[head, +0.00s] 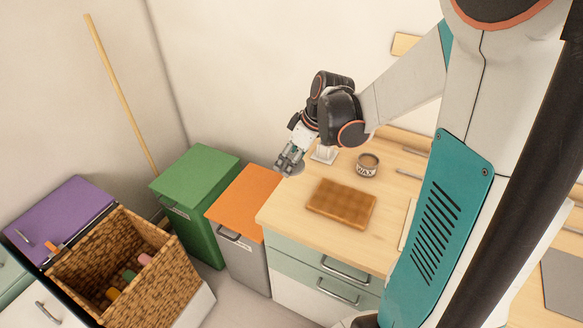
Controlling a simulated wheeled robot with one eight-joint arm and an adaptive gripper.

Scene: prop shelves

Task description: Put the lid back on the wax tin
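The wax tin (367,167) stands upright on the wooden counter top, its label reading WAX. Its top is open and shows brown wax. My gripper (290,163) is to the left of the tin, near the counter's left edge. Its fingers are closed around a flat, round grey disc, which looks like the lid (291,170). The disc appears raised and apart from the tin, but its exact height is hard to tell.
A brown checked board (341,203) lies on the counter (290,214) in front of the tin. A small white object (324,154) stands behind my gripper. Orange (243,198) and green (195,172) bins stand left of the counter. A wicker basket (165,285) is at lower left.

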